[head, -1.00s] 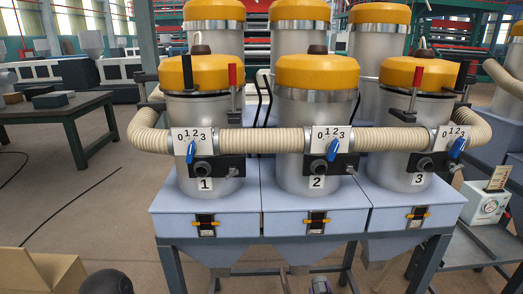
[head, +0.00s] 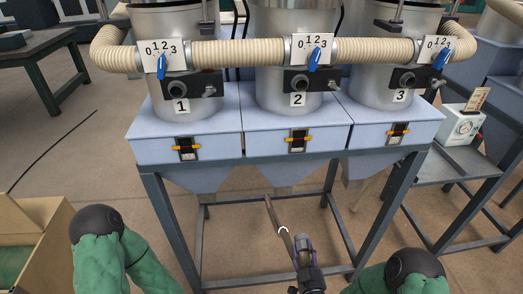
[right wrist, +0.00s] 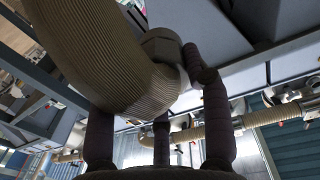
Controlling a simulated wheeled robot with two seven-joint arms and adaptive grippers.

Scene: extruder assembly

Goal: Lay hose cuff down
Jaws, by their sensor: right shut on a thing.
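In the head view my right gripper (head: 301,243) is at the lower middle, in front of the hopper stand. It is shut on a hose cuff (right wrist: 163,45), a grey collar at the end of a ribbed beige hose (right wrist: 95,50) in the right wrist view. In that view the dark gripper fingers (right wrist: 190,100) stand around the cuff, partly hiding it. In the head view the hose shows as a thin brownish piece (head: 274,212) off the floor. My left gripper is out of view; only part of my left arm shows.
The blue-grey stand (head: 190,147) carries hoppers numbered 1, 2 and 3, joined by a horizontal ribbed pipe (head: 238,53). An open box (head: 35,230) is at the lower left. A small side table (head: 445,155) holds a control unit (head: 463,125). A dark green table (head: 50,60) is at the far left.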

